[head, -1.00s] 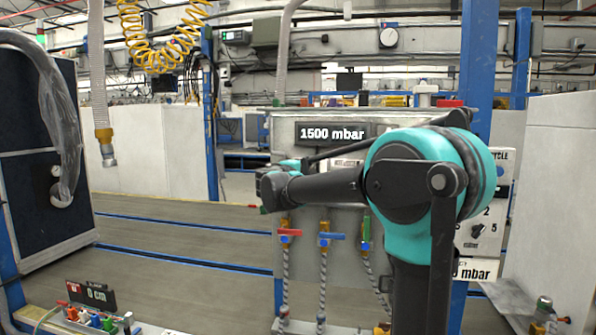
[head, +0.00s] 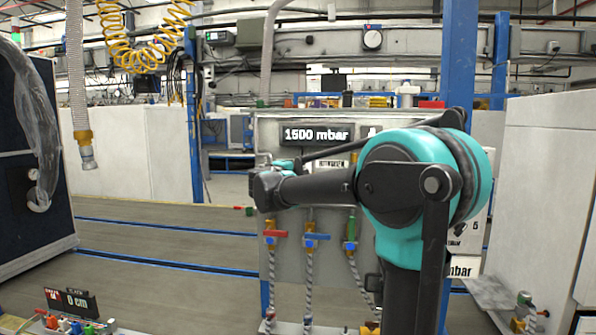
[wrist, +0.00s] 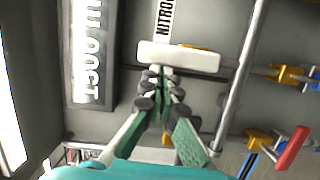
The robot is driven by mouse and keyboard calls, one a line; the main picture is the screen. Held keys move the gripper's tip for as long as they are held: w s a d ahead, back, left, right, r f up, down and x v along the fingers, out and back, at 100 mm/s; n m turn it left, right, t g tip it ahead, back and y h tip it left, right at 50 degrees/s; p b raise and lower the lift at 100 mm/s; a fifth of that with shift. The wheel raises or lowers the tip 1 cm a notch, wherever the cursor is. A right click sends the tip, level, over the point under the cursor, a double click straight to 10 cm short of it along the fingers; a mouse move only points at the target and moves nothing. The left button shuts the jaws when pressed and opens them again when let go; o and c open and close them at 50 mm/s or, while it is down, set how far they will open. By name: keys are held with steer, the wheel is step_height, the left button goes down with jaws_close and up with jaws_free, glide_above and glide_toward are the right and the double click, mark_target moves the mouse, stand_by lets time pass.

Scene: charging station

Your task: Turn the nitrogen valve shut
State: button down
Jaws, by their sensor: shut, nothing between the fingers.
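In the wrist view a white bar handle (wrist: 178,57) lies across a yellow valve body (wrist: 200,47), next to a label (wrist: 165,18) that reads "NITRO" before it is cut off. I take this as the nitrogen valve. My gripper (wrist: 160,75) is shut and empty, with its fingertips right at the handle's near edge. I cannot tell whether they touch it. In the head view my own arm covers part of the panel, and I cannot make out the white handle or the fingertips there.
The panel display (head: 317,134) reads 1500 mbar. Red (head: 275,233), blue (head: 316,237) and green (head: 350,246) valve handles sit low on the panel. Red (wrist: 292,148) and blue (wrist: 315,72) handles show right in the wrist view. Open floor (head: 165,245) lies left.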

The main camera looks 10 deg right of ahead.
steer(key=shift+d+r+m, duration=0.1)
steer(key=shift+d+m, duration=0.1)
steer(key=shift+m, duration=0.1)
steer(key=s+d+f+m+y, duration=0.2)
steer(key=d+m+y, duration=0.2)
steer(key=m, duration=1)
steer(key=shift+s+d+f+g+y, duration=0.3)
steer(key=shift+s+d+f+y, duration=0.1)
steer(key=shift+d, duration=1.5)
